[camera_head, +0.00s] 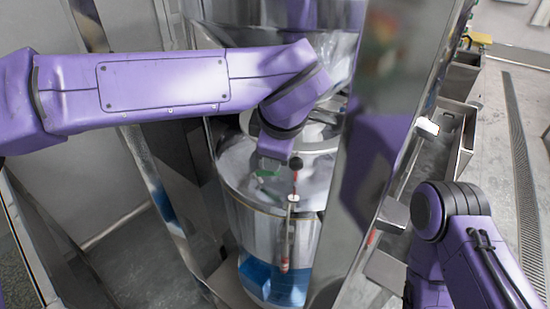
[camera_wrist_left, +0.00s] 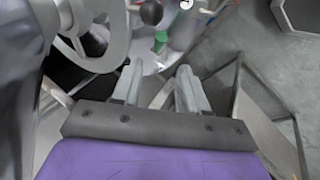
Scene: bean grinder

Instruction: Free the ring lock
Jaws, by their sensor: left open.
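A grey spoked ring (camera_wrist_left: 118,38) fills the upper left of the left wrist view; I cannot tell for sure that it is the ring lock. A dark ball knob (camera_wrist_left: 151,11) shows beside its rim. In the head view a dark knob (camera_head: 297,163) is above the metal drum (camera_head: 240,185), close to the end of my left arm. My left gripper (camera_wrist_left: 158,84) is open, with nothing seen between its fingers and the ring to their left. Its fingers are hidden in the head view. My right arm is at the lower right; its gripper is out of view.
A thin upright rod (camera_head: 288,235) with red parts stands in front of the drum, which has a blue band (camera_head: 262,280). A shiny metal post (camera_head: 385,110) stands just right of my left wrist. Metal bins (camera_head: 458,130) and open floor lie further right.

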